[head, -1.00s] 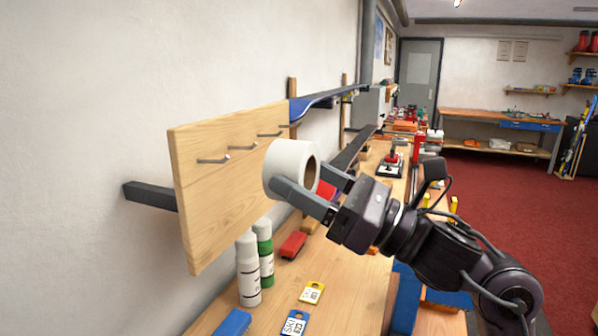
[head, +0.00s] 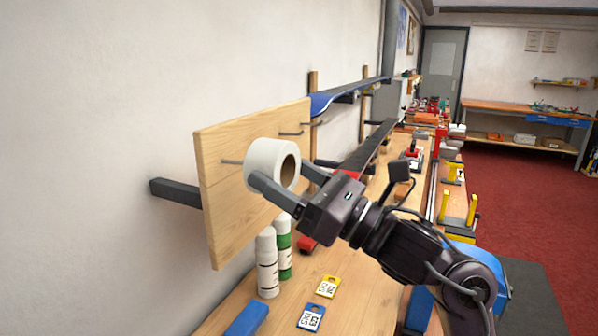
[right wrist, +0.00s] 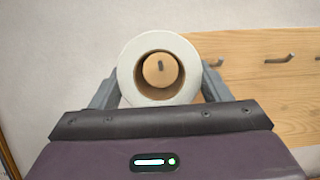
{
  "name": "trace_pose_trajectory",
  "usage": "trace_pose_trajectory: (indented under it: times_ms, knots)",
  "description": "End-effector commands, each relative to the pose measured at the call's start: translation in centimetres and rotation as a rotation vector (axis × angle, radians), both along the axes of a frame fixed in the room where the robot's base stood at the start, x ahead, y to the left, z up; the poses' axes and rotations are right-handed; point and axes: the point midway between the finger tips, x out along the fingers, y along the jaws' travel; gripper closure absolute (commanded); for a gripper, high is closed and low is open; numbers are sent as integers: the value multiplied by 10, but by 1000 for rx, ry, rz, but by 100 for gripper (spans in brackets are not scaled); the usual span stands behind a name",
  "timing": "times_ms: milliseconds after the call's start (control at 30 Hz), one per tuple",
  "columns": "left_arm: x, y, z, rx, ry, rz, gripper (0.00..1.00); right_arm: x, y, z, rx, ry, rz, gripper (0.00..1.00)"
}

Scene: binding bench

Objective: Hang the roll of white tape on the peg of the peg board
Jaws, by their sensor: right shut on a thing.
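The roll of white tape (head: 266,158) is held between the two fingers of my right gripper (head: 280,172), its hole facing back toward the gripper. It is in front of the wooden peg board (head: 222,205), at peg height. The leftmost peg (head: 231,161) runs from the board toward the roll's far side, where its tip is hidden. In the right wrist view, the roll (right wrist: 127,70) shows the board and a peg (right wrist: 159,65) through its hole, roughly centred. I cannot tell whether the peg tip is inside the hole. My left gripper is not in view.
Other pegs (head: 291,133) stick out to the right along the board. A dark bar (head: 176,192) is behind the board.

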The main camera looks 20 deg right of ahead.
Motion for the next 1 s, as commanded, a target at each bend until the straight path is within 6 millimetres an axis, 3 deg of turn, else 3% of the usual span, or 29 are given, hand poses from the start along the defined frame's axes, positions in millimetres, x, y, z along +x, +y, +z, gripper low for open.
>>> trace_pose_trajectory:
  times_ms: [633, 1000]
  knots:
    - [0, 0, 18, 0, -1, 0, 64, 32, 32, 0, 2, 1, 1, 48]
    - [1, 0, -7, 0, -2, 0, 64, 45, 44, -12, -3, -1, -1, 48]
